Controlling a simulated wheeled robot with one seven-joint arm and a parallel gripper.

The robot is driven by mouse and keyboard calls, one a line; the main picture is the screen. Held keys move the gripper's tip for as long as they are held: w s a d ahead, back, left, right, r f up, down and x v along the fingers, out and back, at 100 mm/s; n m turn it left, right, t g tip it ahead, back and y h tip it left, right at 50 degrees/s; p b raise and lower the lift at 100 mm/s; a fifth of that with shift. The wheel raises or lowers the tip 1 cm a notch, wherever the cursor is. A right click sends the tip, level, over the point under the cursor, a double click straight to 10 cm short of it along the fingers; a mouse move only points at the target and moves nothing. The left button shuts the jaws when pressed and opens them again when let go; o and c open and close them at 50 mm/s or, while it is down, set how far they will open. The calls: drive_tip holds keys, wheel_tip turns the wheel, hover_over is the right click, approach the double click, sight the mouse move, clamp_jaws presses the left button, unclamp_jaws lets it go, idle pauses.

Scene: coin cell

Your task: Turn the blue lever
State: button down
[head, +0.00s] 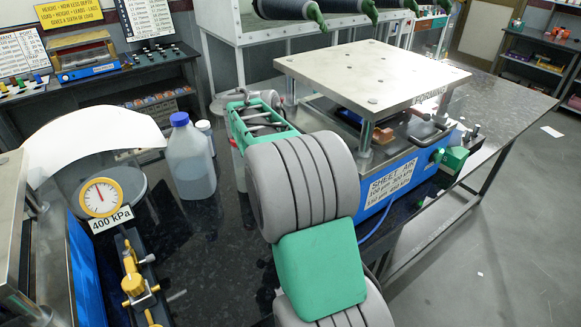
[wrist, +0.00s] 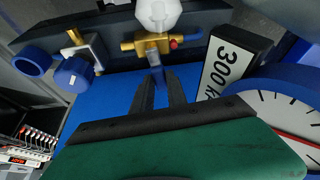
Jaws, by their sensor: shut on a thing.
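In the wrist view, the blue lever (wrist: 156,75) hangs below a brass valve (wrist: 152,44), and only a narrow part of it shows. My gripper (wrist: 161,88) has its two dark fingers shut on the lever, one on each side. The fingers partly hide the lever. A white knob (wrist: 158,14) tops the valve and a red cap is on its right. In the head view, my grey and green arm reaches away over the bench; I cannot make out the fingertips or the blue lever there.
In the wrist view, a 300 kPa label (wrist: 226,68) and a large blue-rimmed gauge (wrist: 285,110) stand close at right; a blue knob (wrist: 73,74) is left. In the head view, a blue-capped bottle (head: 190,158), a yellow gauge (head: 101,197) and a metal-topped press (head: 370,72) flank my arm.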

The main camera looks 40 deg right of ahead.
drive_tip(key=shift+s+m, duration=0.1)
drive_tip(key=shift+m, duration=0.5)
drive_tip(key=shift+s+g, duration=0.1)
drive_tip(key=shift+g, duration=0.2)
drive_tip(key=c, duration=1.3)
unclamp_jaws()
drive_tip(key=shift+r, duration=0.1)
drive_tip(key=p+v, duration=0.1)
drive_tip(key=v, duration=0.6)
drive_tip(key=shift+a+r, duration=0.15)
drive_tip(key=shift+r, duration=0.15)
